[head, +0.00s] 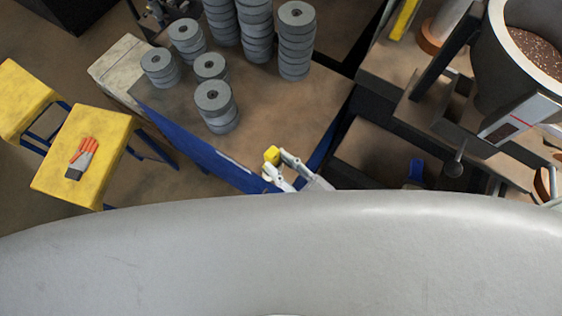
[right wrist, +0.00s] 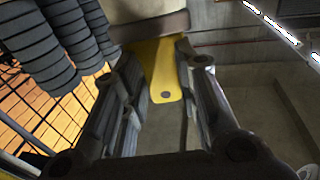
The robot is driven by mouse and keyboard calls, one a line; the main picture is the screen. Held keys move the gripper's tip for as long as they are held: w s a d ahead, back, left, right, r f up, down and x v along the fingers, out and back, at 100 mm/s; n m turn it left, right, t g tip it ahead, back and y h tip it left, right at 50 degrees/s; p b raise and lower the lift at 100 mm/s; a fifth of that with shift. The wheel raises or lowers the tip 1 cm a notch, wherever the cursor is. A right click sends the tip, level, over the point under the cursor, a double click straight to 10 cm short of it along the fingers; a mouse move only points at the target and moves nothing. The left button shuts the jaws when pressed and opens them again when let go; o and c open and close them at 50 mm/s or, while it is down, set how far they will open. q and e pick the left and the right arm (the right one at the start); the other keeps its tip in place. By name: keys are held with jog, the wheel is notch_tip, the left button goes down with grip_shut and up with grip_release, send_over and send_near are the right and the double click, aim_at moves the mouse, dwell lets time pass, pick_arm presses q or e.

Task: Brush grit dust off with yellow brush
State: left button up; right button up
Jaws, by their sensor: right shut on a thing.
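My right gripper (head: 276,164) is over the near edge of the brown-topped table (head: 265,110) in the head view. It is shut on the yellow brush (head: 271,155), of which only a small yellow part shows there. In the right wrist view the brush's flat yellow handle (right wrist: 165,78) lies between the two fingers, with a brown band and a pale wide part beyond it. Grit dust cannot be told apart from the brown tabletop. My left gripper is not in view.
Several stacks of grey flap discs (head: 213,100) stand on the table's far and left parts. Yellow stools (head: 80,155) stand at left, one with orange-and-grey gloves (head: 82,157). A large grit-filled bowl (head: 490,55) is at right. The table's right-front part is clear.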

notch_tip(320, 180, up, 2)
jog(key=shift+r+p, duration=0.25)
jog(key=shift+p, duration=0.6)
notch_tip(320, 180, up, 3)
jog(key=shift+f+p, duration=0.1)
jog(key=shift+p, duration=0.7)
jog(key=shift+r, duration=1.55)
